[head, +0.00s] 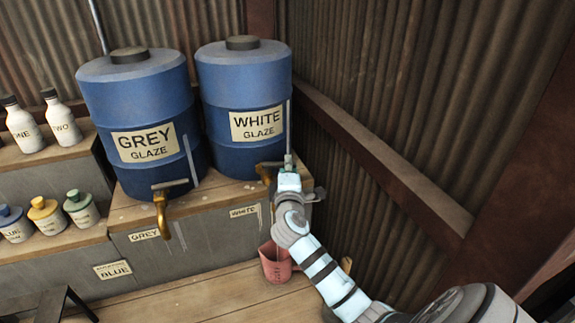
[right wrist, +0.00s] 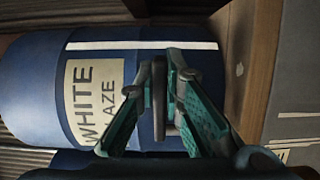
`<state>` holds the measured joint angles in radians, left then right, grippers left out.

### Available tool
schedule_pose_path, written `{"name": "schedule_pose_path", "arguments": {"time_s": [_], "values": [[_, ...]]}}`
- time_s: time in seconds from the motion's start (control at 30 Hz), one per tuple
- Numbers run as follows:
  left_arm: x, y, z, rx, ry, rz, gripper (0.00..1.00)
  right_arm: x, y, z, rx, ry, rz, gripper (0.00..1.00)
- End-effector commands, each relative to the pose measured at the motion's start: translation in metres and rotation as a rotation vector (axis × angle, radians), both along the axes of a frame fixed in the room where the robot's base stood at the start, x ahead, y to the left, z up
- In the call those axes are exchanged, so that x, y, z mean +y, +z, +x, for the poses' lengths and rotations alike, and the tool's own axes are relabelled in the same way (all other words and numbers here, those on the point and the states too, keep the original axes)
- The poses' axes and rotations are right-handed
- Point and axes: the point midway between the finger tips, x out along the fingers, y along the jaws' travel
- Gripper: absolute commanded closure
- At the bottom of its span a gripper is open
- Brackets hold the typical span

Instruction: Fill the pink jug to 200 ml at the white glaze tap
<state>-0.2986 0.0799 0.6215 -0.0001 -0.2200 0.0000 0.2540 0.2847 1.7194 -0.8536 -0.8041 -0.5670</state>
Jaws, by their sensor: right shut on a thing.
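The pink jug (head: 274,263) stands upright on the lower wooden ledge, below the white glaze tap; its fill level cannot be read. The blue WHITE GLAZE barrel (head: 243,82) stands above and behind it. Part of the brass white glaze tap (head: 264,174) shows beside my right gripper (head: 288,168); the arm hides the rest. In the right wrist view, my right gripper (right wrist: 163,68) is shut on the dark tap handle (right wrist: 158,98), with the WHITE label (right wrist: 95,98) behind. I cannot see whether glaze flows. My left gripper is out of view.
The GREY GLAZE barrel (head: 140,110) and its brass tap (head: 162,205) are to the left. White bottles (head: 63,124) and colour-capped jars (head: 47,215) stand further left. A corrugated wall with a brown beam (head: 380,160) closes the right side. The wooden ledge (head: 200,298) left of the jug is clear.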

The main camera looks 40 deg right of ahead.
Motion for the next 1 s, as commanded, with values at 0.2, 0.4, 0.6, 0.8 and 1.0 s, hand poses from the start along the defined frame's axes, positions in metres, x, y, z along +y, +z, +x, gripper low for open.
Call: {"name": "schedule_pose_path", "arguments": {"time_s": [0.2, 0.4, 0.6, 0.8, 1.0], "values": [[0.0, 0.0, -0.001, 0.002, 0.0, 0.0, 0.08, 0.001, 0.004, 0.0, -0.007, -0.009, -0.003, 1.0], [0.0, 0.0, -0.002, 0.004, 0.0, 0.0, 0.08, 0.0, 0.003, 0.0, -0.005, -0.008, -0.003, 0.7], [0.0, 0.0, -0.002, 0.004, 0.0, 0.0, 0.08, 0.001, 0.002, 0.0, -0.003, -0.008, -0.002, 0.7], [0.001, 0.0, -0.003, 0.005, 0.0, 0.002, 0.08, 0.009, 0.0, -0.01, -0.001, -0.007, -0.001, 0.7], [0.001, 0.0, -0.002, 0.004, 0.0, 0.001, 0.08, 0.042, 0.0, -0.051, -0.002, -0.007, 0.003, 0.7]]}}
